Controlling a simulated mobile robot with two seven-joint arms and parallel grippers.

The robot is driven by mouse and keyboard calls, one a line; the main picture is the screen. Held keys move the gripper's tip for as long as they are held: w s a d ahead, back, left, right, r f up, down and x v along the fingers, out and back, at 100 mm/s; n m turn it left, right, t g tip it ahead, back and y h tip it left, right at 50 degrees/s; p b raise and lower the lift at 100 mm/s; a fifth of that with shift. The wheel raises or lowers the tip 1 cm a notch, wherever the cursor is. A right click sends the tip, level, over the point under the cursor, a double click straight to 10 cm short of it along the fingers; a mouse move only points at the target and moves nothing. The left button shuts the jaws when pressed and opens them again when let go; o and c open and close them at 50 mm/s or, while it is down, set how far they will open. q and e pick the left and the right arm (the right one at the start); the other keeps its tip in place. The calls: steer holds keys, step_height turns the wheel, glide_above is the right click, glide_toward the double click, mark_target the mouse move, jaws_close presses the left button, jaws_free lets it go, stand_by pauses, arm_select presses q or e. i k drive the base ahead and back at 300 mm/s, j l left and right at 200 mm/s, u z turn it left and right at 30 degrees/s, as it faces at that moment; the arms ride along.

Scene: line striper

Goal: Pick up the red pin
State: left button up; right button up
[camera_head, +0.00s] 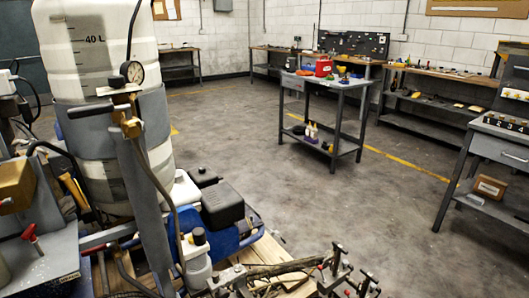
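A small red T-shaped piece (31,235) stands up from the grey metal plate (45,262) of the line striper at the left. It is the clearest red, pin-like thing in view. Small red tips (319,267) also show on the metal fittings at the bottom middle, too small to make out. I cannot tell for sure which of these is the red pin. Neither of my grippers can be made out in the head view.
The line striper's large white tank (98,60) and grey upright post (150,215) fill the left side. A grey cart (345,88) with tools and a red container (323,68) stands further back. A workbench (500,150) is at the right. Open concrete floor lies between.

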mark_target(29, 233)
steer(key=u, duration=1.45)
steer(key=z, duration=1.6)
steer(key=u, duration=1.55)
